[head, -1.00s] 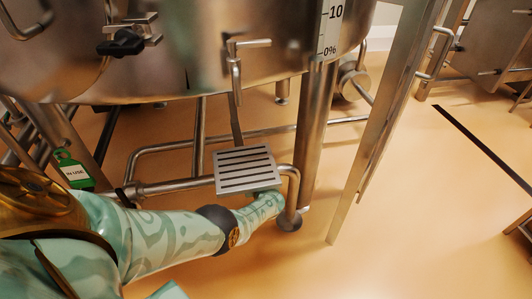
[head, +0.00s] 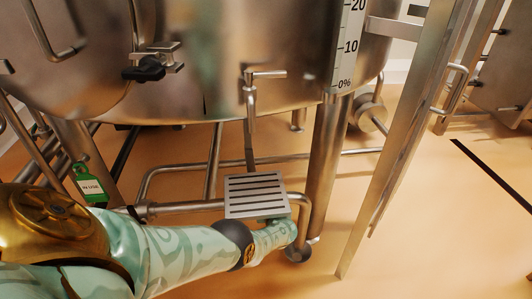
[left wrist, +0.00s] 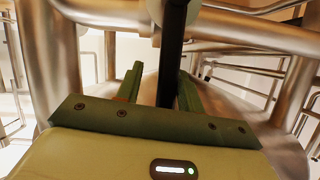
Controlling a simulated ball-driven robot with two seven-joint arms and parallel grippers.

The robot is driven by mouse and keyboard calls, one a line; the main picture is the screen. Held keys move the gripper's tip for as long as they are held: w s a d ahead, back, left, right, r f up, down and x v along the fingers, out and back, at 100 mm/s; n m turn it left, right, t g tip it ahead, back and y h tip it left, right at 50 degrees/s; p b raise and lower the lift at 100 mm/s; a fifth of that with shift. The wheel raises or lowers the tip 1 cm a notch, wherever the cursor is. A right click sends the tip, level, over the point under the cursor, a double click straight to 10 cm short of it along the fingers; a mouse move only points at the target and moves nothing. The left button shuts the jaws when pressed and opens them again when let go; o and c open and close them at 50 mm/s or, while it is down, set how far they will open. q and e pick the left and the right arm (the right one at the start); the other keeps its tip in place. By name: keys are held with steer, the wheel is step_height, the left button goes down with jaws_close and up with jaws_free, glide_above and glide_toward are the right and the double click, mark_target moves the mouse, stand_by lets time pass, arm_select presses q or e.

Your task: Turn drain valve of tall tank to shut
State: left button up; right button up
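The steel tank (head: 300,60) with a percent scale strip (head: 347,45) fills the upper part of the head view. Its leg and low pipework stand below. My left arm reaches in from the left, under a slatted step plate (head: 256,195), towards the bent pipe by the leg; its gripper is hidden there. In the left wrist view, my left gripper (left wrist: 161,74) has its two green fingers apart, with a dark upright bar (left wrist: 172,45) between them. The bar looks like a valve lever, but I cannot tell for sure. A gap shows on its left side. My right gripper is not in view.
Steel pipes (left wrist: 255,35) cross close around the left gripper. A green "in use" tag (head: 89,184) hangs on the left. A black-knobbed clamp (head: 150,68) sits on the tank wall. A tall steel post (head: 395,140) stands right of the tank; open floor lies beyond.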

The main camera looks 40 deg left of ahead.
arm_select(q)
steer(key=shift+o, duration=0.5)
steer(key=shift+w+d+r, duration=0.15)
steer(key=shift+w+d, duration=0.15)
steer(key=shift+w, duration=0.2)
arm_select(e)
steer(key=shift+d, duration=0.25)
arm_select(q)
steer(key=shift+s+a, duration=0.1)
steer(key=p+v, duration=1)
steer(key=v, duration=0.6)
steer(key=shift+s, duration=0.3)
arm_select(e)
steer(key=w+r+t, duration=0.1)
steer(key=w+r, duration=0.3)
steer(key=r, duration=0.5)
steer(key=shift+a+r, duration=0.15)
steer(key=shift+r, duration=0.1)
